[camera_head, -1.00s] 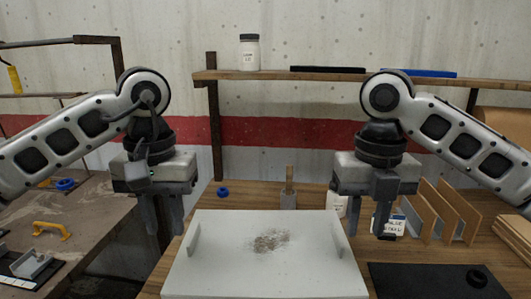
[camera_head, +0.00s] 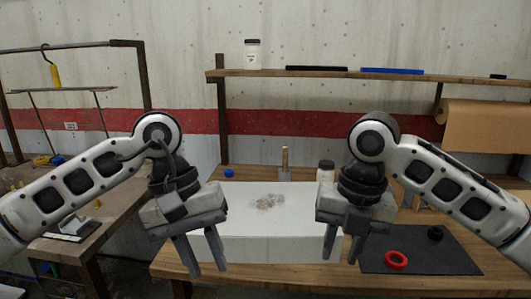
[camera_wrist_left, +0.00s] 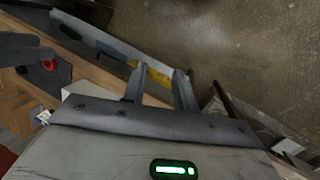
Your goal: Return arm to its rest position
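My left gripper (camera_head: 205,264) hangs in the air in front of the white box-like board (camera_head: 270,247), tilted, with its two fingers apart and nothing between them. In the left wrist view its fingers (camera_wrist_left: 160,92) are also apart and empty. My right gripper (camera_head: 341,257) hangs in front of the board's right side, fingers pointing down and apart, with nothing seen between them. Both forearms come in from the sides and slope up to the wrists. The board has a grey-brown patch of debris on top.
A wooden bench (camera_head: 290,278) carries the board, a brush (camera_head: 284,165), a blue ring (camera_head: 229,173) and a black mat (camera_head: 425,248) with a red ring (camera_head: 396,261). A shelf (camera_head: 400,76) runs along the wall. A second table (camera_head: 110,205) stands left. Open floor shows between the tables.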

